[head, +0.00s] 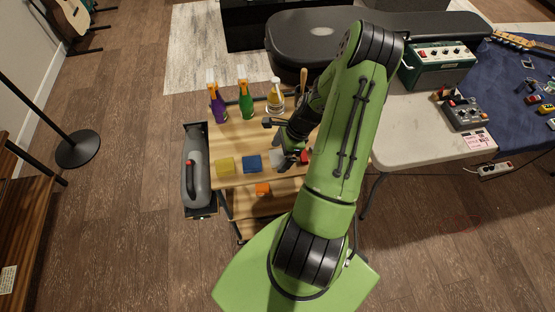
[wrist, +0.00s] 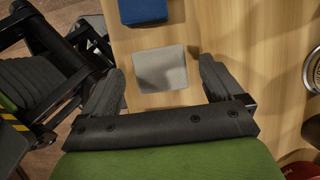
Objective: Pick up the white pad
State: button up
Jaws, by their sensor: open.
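The white pad (wrist: 161,69) shows as a light grey-white square lying flat on the wooden cart top in the wrist view. My gripper (wrist: 158,78) is open above it, with one finger on each side of the pad and space between. In the head view the pad (head: 276,157) is partly hidden by my gripper (head: 278,142), which hangs over the right part of the cart. I cannot tell how high the fingers are above the pad.
A blue pad (head: 252,162) and a yellow pad (head: 225,165) lie left of it on the cart (head: 228,145). A purple spray bottle (head: 217,107), a green one (head: 245,105) and a clear bottle (head: 275,95) stand at the back. An orange block (head: 263,189) sits on the lower shelf.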

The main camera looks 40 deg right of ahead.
aim_at(280, 156)
jog(key=shift+w+a+f, duration=0.15)
jog(key=shift+f, duration=0.35)
jog(key=c, duration=1.3)
notch_tip(280, 156, up, 10)
jog(key=p, duration=0.2)
jog(key=o, duration=0.6)
jog(key=c, duration=0.3)
